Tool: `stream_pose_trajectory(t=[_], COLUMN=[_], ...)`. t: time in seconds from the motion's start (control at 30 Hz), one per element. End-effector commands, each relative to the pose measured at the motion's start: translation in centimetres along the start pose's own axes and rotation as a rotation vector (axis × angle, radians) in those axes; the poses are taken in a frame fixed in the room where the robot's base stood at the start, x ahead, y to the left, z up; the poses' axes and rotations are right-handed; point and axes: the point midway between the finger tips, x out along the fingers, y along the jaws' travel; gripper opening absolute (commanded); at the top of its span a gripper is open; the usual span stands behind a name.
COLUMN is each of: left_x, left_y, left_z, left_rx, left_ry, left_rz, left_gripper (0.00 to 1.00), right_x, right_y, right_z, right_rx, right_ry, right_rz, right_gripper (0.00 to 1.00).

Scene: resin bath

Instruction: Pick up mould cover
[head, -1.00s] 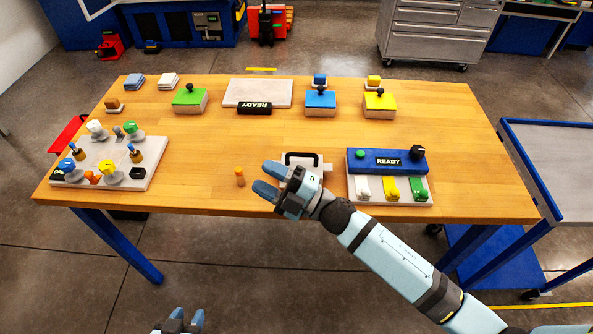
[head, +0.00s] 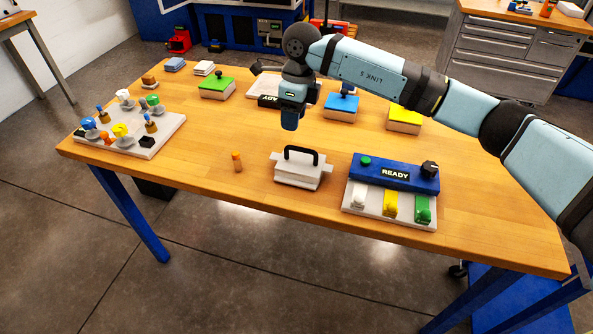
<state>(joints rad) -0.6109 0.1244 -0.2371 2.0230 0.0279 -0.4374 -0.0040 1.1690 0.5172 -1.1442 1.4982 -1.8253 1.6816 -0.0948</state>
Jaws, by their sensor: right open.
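The mould cover (head: 285,164) is a pale grey lid with a black arched handle (head: 301,153), on a pale block near the front middle of the table. My right gripper (head: 290,124) points down above the table, behind the cover and a little left of its handle in the picture. It is apart from the cover and holds nothing that I can see. Its two fingers overlap in this view. My left gripper is out of view.
A blue READY panel (head: 394,172) stands right of the cover. Green (head: 216,84), blue (head: 341,107) and yellow (head: 404,116) knobbed blocks sit farther back. A crowded pale board (head: 160,137) lies at left.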

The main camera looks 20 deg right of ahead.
Motion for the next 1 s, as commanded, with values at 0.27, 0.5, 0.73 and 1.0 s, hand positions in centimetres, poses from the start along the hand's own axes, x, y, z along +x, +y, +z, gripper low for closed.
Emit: stream_pose_trajectory(t=[0.27, 0.5, 0.73, 1.0], left_x=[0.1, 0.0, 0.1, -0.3], left_y=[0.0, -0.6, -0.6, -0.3], left_z=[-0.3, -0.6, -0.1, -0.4], left_rx=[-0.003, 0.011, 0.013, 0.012], left_ry=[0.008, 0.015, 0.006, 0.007], left_rz=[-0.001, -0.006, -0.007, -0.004], left_gripper=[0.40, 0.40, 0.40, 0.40], right_x=[-0.8, 3.9, 6.3, 8.6], right_y=[-2.8, -3.1, -3.4, -3.7], right_z=[-1.5, -1.9, -2.0, -2.3], right_rx=[0.024, 0.024, 0.022, 0.023], right_ry=[0.087, 0.084, 0.081, 0.082], right_rz=[-0.107, -0.105, -0.106, -0.103], right_gripper=[0.44, 0.44, 0.44, 0.44])
